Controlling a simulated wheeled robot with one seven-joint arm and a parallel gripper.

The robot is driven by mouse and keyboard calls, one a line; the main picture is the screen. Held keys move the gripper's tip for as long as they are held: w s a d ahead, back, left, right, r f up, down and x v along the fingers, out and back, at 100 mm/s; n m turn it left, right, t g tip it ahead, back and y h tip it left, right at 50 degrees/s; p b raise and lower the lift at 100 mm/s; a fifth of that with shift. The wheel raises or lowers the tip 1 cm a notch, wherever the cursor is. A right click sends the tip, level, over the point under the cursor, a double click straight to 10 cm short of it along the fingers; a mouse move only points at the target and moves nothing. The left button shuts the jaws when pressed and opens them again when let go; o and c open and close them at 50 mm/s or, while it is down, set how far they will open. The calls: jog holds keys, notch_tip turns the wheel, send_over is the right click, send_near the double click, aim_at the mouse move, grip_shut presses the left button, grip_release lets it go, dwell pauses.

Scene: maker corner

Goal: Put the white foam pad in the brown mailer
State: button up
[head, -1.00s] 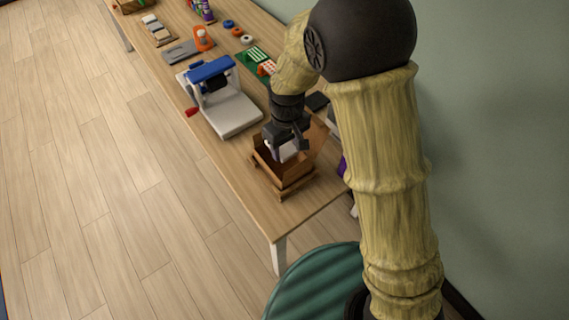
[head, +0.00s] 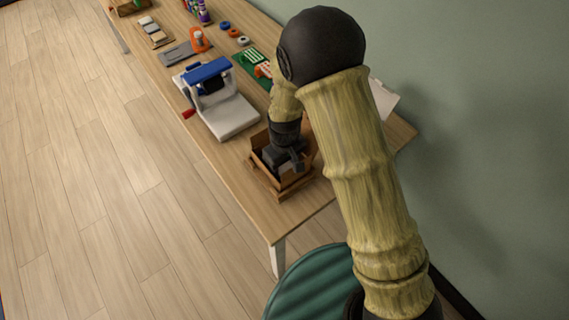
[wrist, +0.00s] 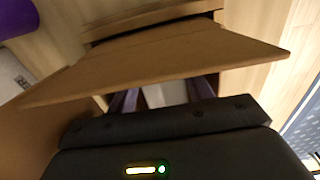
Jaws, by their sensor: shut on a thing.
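The brown mailer (head: 266,170) is an open cardboard box with raised flaps near the front end of the table. My gripper (head: 285,163) reaches down inside it, and its fingertips are hidden by the box walls in the head view. In the wrist view a brown flap (wrist: 165,62) of the mailer crosses in front of my gripper (wrist: 160,98). Below that flap, the white foam pad (wrist: 166,94) shows between the two fingers, which are shut on it. The pad is not visible in the head view.
A white and blue machine (head: 226,115) with a red handle stands just behind the mailer. A green board (head: 250,62) and an orange tool (head: 199,40) lie farther back. A green round stool (head: 315,285) stands by the table's front end.

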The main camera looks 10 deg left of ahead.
aim_at(284, 167)
jog(key=o, duration=0.7)
notch_tip(284, 167, up, 12)
jog(key=shift+r, duration=0.1)
dwell(0.3)
dwell(0.5)
